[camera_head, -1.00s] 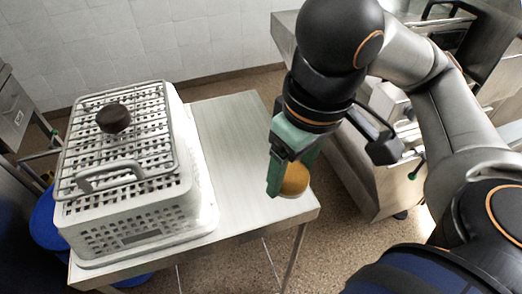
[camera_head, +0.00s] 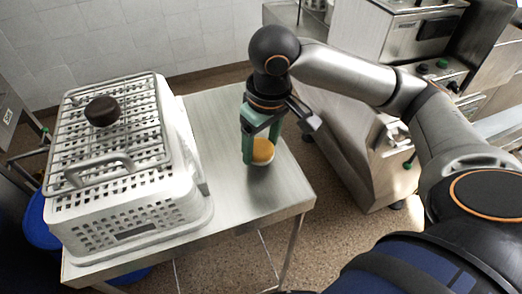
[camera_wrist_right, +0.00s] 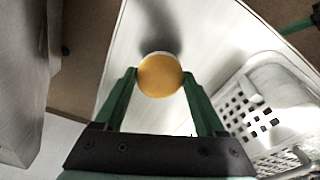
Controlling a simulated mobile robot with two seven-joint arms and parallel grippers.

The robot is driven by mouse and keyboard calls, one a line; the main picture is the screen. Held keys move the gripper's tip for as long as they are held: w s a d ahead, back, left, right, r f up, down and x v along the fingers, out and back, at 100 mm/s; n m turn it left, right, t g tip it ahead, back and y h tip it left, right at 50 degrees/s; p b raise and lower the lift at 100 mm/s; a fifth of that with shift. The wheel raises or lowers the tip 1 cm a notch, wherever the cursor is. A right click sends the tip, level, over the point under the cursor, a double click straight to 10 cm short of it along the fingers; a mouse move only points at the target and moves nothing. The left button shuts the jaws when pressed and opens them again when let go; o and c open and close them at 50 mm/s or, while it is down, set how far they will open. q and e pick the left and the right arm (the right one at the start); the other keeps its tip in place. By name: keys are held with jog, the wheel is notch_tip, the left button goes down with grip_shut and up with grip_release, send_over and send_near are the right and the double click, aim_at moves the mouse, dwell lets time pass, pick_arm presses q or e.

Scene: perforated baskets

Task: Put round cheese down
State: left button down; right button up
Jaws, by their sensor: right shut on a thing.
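The round cheese (camera_head: 262,151) is orange-yellow with a pale lower rim in the head view. My right gripper (camera_head: 261,158) points down over the bare right part of the table (camera_head: 235,118) and is shut on the cheese. In the right wrist view the cheese (camera_wrist_right: 160,75) sits between the two green fingers (camera_wrist_right: 160,82), with a dark shadow on the table beyond it. I cannot tell whether the cheese touches the table top.
A white perforated basket (camera_head: 135,215) with a wire rack (camera_head: 125,135) on top fills the table's left part. A dark round object (camera_head: 102,111) lies on the rack. The table is clear behind and in front of my right gripper.

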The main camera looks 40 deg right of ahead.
aim_at(266, 152)
notch_tip(266, 152, down, 2)
jog(key=shift+f, duration=0.1)
jog(key=shift+f, duration=0.1)
jog(key=o, duration=1.4)
jog(key=shift+c, duration=0.2)
notch_tip(266, 152, up, 12)
jog(key=s+p, duration=0.1)
jog(key=p, duration=0.1)
jog(key=shift+s+p, duration=0.25)
jog(key=shift+p, duration=0.1)
